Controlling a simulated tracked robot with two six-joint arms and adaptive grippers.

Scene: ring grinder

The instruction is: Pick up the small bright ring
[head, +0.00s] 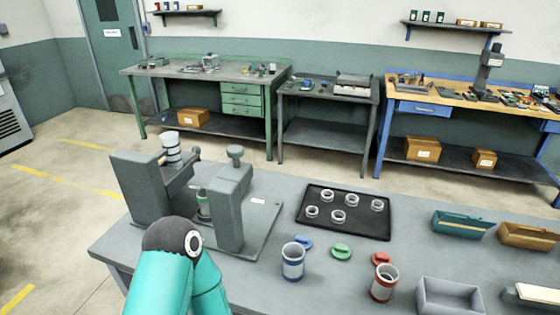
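Several small bright metal rings lie apart from each other in a black tray (303,229) on the grey table. One ring (312,212) is at the tray's front left, another ring (338,216) is at front middle, and one ring (377,205) is at the right. They look much alike, and I cannot tell which one is the small ring meant. Neither gripper shows; only a bent teal arm of mine with a dark joint is at the bottom left, in front of the grinder.
A blue-banded cup (292,262), a red-banded cup (384,283) and a grey bin (450,297) stand in front. Table between tray and green bin (460,226) is clear.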

